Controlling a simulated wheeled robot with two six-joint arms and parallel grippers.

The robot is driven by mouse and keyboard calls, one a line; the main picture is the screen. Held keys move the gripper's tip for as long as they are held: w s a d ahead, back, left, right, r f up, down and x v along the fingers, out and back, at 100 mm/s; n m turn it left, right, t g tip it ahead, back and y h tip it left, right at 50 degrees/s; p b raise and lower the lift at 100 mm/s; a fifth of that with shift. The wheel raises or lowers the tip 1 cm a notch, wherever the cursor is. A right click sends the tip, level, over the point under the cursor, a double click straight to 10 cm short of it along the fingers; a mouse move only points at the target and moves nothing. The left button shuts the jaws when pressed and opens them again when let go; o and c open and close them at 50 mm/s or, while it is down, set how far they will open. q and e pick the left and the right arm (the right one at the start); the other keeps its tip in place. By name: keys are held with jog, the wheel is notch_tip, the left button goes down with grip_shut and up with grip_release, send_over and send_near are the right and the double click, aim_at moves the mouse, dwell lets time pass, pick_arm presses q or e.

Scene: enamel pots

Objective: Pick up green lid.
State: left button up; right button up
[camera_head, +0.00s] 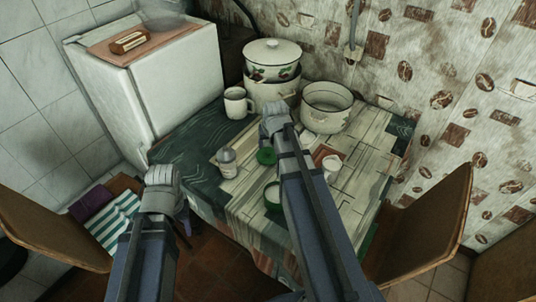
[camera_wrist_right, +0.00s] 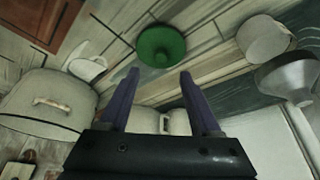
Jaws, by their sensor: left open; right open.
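The green lid (camera_head: 266,156) lies on the patterned tablecloth near the middle of the table in the head view. In the right wrist view the round green lid (camera_wrist_right: 161,46) with its central knob lies just beyond the fingertips, roughly centred between them. My right gripper (camera_head: 274,112) is open and empty, and appears above the table near the lid. Its two separated fingers (camera_wrist_right: 159,74) show in the right wrist view, apart from the lid. My left gripper (camera_head: 161,186) is empty and open, over the left front edge of the table.
A white mug (camera_head: 237,103), stacked enamel pots (camera_head: 272,63) and an open pot (camera_head: 326,108) stand at the back. A small white cup (camera_head: 331,166) stands to the right. A white fridge (camera_head: 170,85) borders the left.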

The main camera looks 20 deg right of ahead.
aim_at(268, 151)
jog(key=shift+b+x, duration=3.2)
jog(key=shift+x, duration=0.55)
jog(key=shift+w+r, duration=0.1)
grip_shut()
